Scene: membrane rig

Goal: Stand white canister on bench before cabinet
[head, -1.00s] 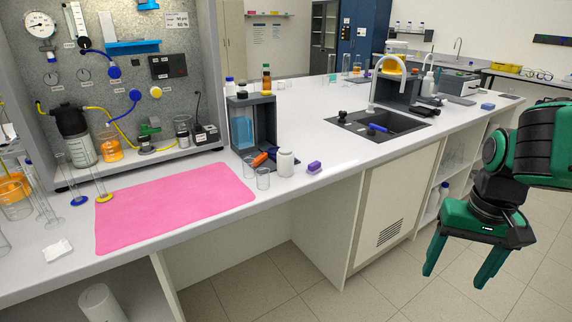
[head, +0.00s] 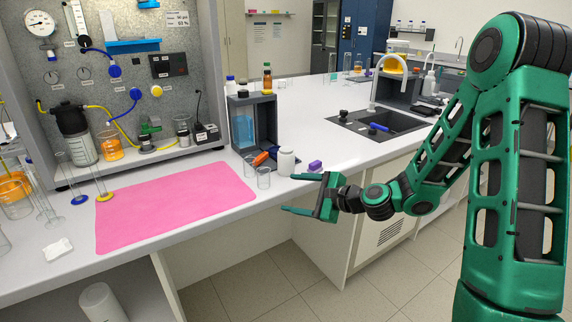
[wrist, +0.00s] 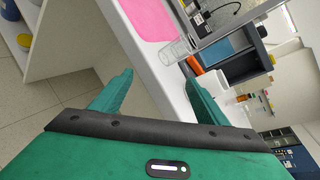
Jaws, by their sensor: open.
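A white lidded bottle-like canister (head: 286,163) stands upright on the bench (head: 310,115), near its front edge and in front of a small dark open-fronted cabinet (head: 266,132). Another white cylinder (head: 101,303) is under the bench at the lower left. My gripper (head: 290,193) is open and empty, just off the bench's front edge, below the bottle in the head view and apart from it. In the wrist view the open fingers (wrist: 157,85) straddle the bench edge, and the right finger covers part of the bench top.
Two clear glasses (head: 263,178) stand left of the bottle, and an orange object (head: 261,158) lies beside them. A purple block (head: 315,166) is to its right. A pink mat (head: 175,205) lies on the left of the bench. A sink (head: 378,123) is further right.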

